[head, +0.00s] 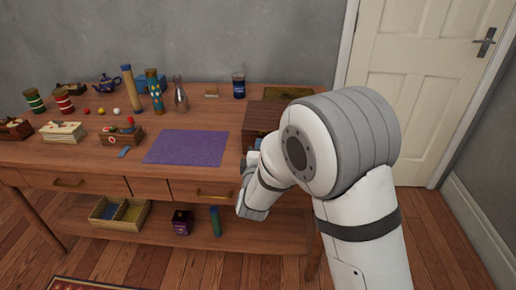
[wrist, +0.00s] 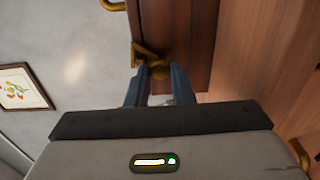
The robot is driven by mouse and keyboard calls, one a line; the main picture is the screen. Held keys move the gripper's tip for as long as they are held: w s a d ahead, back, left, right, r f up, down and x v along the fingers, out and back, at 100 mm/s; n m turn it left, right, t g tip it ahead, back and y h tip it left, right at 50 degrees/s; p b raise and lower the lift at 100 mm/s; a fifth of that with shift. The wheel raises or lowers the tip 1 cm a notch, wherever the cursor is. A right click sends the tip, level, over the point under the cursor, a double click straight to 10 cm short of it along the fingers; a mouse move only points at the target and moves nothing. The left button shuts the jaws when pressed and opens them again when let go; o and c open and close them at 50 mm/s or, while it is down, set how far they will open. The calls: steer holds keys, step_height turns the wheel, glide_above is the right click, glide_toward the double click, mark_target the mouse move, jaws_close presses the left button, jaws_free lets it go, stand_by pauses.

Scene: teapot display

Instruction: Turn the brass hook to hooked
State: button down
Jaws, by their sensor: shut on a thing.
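The brass hook (wrist: 143,50) shows in the wrist view on the edge of a dark wooden cabinet (wrist: 183,35). It has a round brass base and a short bent arm that points up and left in the picture. My gripper (wrist: 158,76) has its two blue fingers on either side of the round base and is shut on the hook. In the head view my arm hides the hook and most of the fingers. The cabinet (head: 264,117) stands at the right end of the table there.
The wooden table (head: 225,98) holds a purple mat (head: 187,147), a blue teapot (head: 107,85), a tall bottle (head: 130,88), a glass vase (head: 180,93) and a dark blue jar (head: 239,85). A white door (head: 425,75) is at the right.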

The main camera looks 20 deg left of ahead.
stand_by(0.3)
steer(key=c, duration=1.3)
jaws_free()
steer(key=v, duration=0.7)
steer(key=shift+s+p, duration=0.35)
steer(key=shift+s, duration=0.05)
steer(key=shift+d, duration=0.1)
